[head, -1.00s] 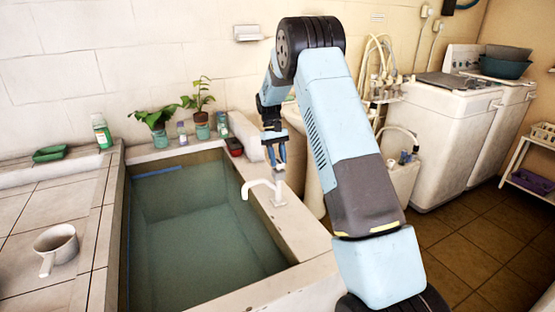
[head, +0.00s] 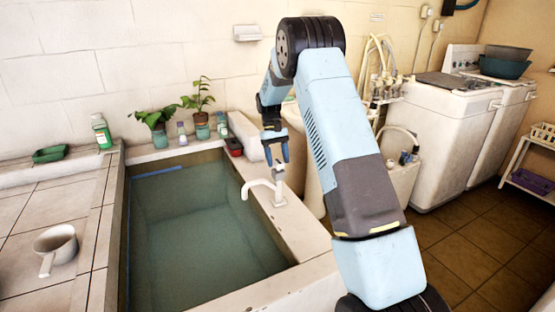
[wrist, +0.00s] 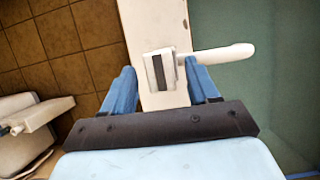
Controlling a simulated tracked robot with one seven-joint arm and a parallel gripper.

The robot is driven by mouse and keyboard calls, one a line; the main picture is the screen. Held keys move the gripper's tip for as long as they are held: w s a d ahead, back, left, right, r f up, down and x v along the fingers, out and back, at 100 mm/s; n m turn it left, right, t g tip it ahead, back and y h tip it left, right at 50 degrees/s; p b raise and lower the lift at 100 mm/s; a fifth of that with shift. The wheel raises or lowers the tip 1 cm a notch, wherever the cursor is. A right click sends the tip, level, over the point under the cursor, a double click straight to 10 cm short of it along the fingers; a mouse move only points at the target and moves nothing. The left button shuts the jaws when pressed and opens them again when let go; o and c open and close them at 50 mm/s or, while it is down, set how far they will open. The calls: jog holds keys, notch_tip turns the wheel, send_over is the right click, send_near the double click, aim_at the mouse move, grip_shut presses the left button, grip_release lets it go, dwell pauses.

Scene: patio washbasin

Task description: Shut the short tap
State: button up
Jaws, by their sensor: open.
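The white tap (head: 264,185) stands on the right rim of the water-filled basin. Its curved spout reaches left over the water. In the wrist view the tap's pale squarish top (wrist: 160,68), with a dark slot, lies between my fingers, and its spout (wrist: 228,53) points right. My gripper (head: 277,162) points down just above the tap in the head view. Its blue fingers stand apart on either side of the tap top in the wrist view (wrist: 161,75), open and holding nothing. I cannot tell whether the fingertips reach down beside the tap top.
The basin (head: 120,230) is full of greenish water. Potted plants (head: 202,128), small bottles and a red-black dish (head: 234,147) stand along its back rim. Washing machines (head: 440,145) stand to the right.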

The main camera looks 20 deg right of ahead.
jog(key=d+v, duration=0.1)
jog(key=v, duration=1.2)
jog(key=shift+a+r, duration=0.25)
jog(key=shift+a, duration=0.25)
jog(key=shift+r, duration=0.1)
jog(key=s+d+r+m+t, duration=0.1)
jog(key=s+r+t, duration=0.2)
jog(key=s+r, duration=0.75)
jog(key=s+r+t, duration=0.2)
jog(key=s+r, duration=0.5)
jog(key=s, duration=0.6)
jog(key=s+f+t, duration=0.2)
jog(key=s, duration=1)
jog(key=s+f+m+t, duration=0.1)
jog(key=s+f+t, duration=0.1)
jog(key=s, duration=1)
jog(key=shift+s+f+t+y, duration=0.2)
jog(key=shift+f+t+y, duration=0.2)
jog(key=shift+t, duration=0.1)
jog(key=shift+s+f, duration=0.35)
jog(key=shift+s, duration=0.05)
jog(key=shift+c, duration=0.2)
